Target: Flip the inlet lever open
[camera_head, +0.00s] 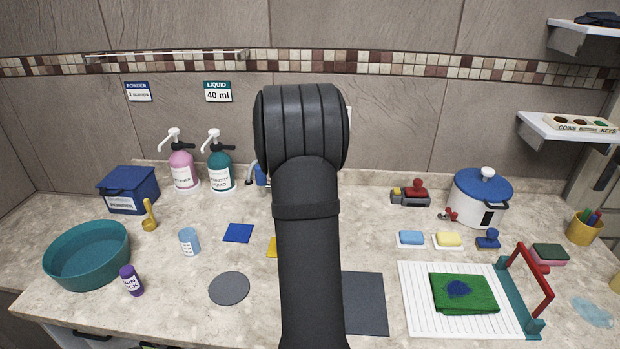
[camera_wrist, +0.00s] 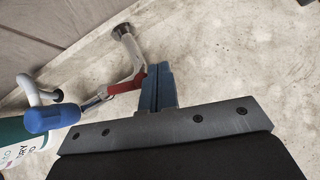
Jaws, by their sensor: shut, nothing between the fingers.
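In the wrist view a metal pipe (camera_wrist: 134,58) with a round flange bends across the stone surface. A lever with a blue grip (camera_wrist: 52,118) and a metal stem extends left from a red part (camera_wrist: 126,86) by the pipe. My gripper (camera_wrist: 156,70) has its blue fingers together, empty, just right of the red part; I cannot tell if they touch. In the head view only a bit of the blue grip (camera_head: 262,176) shows beside my arm, which hides the rest of the fitting and my gripper.
A teal pump bottle (camera_head: 220,170) stands left of the fitting; its white spout (camera_wrist: 36,90) is close to the lever in the wrist view. A pink pump bottle (camera_head: 182,170) stands beside it. A blue cup (camera_head: 189,242) and blue tile (camera_head: 238,233) are nearer the front.

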